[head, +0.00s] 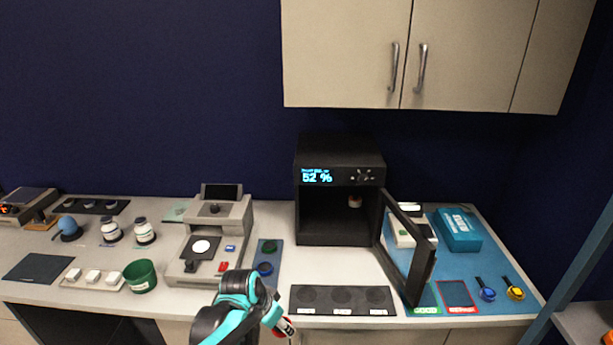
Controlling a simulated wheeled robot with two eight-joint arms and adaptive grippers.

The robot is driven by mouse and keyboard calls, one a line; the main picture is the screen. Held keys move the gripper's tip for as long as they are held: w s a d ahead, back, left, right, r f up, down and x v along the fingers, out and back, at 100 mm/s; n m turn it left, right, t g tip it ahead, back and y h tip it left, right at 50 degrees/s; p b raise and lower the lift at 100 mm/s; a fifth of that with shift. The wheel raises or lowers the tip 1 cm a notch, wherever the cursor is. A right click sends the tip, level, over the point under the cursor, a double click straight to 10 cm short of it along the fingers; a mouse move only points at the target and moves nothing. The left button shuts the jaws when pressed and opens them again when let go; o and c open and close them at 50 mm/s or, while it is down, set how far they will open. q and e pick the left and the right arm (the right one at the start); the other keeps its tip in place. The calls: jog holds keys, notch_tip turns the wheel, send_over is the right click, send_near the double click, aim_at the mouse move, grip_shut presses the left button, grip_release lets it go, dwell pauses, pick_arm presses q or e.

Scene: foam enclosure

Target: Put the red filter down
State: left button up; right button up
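My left arm rises from the bottom edge in the head view, and its gripper (285,328) points down to the right at the counter's front edge. Something red and white shows at the gripper, but it is too small and cut off to tell whether it is the red filter or part of the hand. The fingertips are not clear. My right gripper is out of view.
A grey instrument (238,215) stands left of the rack. A dark mat with several round spots (342,298) lies right of the gripper. A black oven-like box (340,147) has its door (418,270) open over the counter. A green cup (141,276) stands left.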

pick_arm(q)
jog(key=s+a+f+n+t+y+b, duration=0.1)
jog(key=s+a+f+n+y+b, duration=0.1)
jog(key=a+f+n, duration=0.5)
jog(key=s+a+f+b, duration=0.1)
jog(key=s+a+f, duration=0.1)
jog(key=a+f, duration=0.1)
jog(key=shift+s+a+f+y+b, duration=0.15)
jog(key=shift+a+f+y+b, duration=0.2)
jog(key=shift+f, duration=0.45)
